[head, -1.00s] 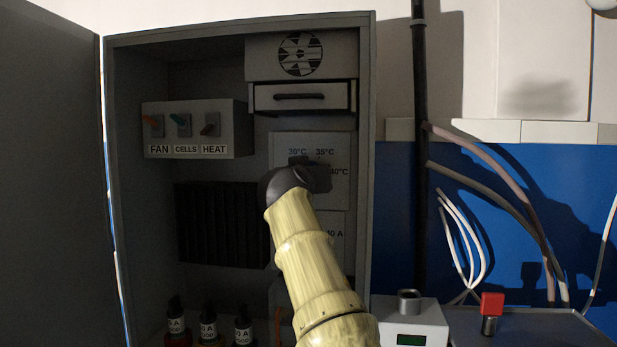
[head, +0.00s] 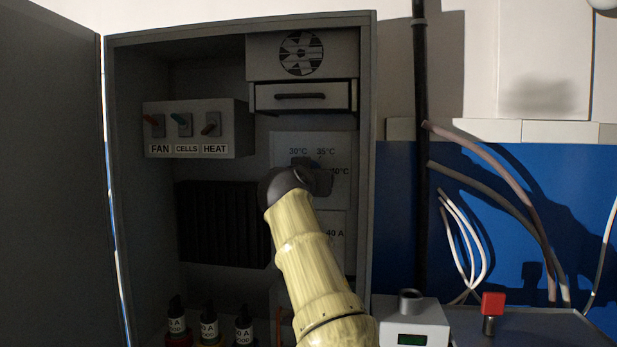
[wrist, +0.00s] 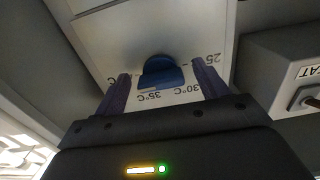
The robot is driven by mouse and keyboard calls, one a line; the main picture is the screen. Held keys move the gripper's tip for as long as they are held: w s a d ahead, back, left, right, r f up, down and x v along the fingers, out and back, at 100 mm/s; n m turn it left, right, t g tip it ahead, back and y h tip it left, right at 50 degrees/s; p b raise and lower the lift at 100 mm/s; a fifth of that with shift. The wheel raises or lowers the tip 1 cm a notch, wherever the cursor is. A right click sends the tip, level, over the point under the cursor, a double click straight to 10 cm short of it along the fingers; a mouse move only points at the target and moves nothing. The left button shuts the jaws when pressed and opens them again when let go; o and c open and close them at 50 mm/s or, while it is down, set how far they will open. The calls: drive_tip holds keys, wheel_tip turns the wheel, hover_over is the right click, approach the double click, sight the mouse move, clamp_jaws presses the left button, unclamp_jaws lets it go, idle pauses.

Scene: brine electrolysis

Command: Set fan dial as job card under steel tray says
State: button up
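The fan dial is a blue knob (wrist: 160,72) on a pale panel, seen in the wrist view with the marks 25, 30°C and 35°C around it. My gripper (wrist: 163,84) is open, one finger on each side of the knob, with a visible gap on both sides. Which mark the knob points to is not clear. In the head view my gripper (head: 312,178) covers most of the dial on the temperature panel (head: 283,143), where 30°C, 35°C and part of 40°C show. I see no job card, and cannot make out a steel tray.
The open cabinet holds a FAN, CELLS and HEAT switch box (head: 195,130), a drawer (head: 300,97), a black finned block (head: 222,225) and bottles (head: 208,328). A meter box (head: 425,322) and red-topped item (head: 492,303) stand right, near hanging hoses (head: 500,180).

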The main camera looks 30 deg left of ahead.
drive_tip(key=shift+s+r, duration=0.1)
drive_tip(key=b+v, duration=1.1)
drive_tip(key=v, duration=0.6)
drive_tip(key=shift+b, duration=0.35)
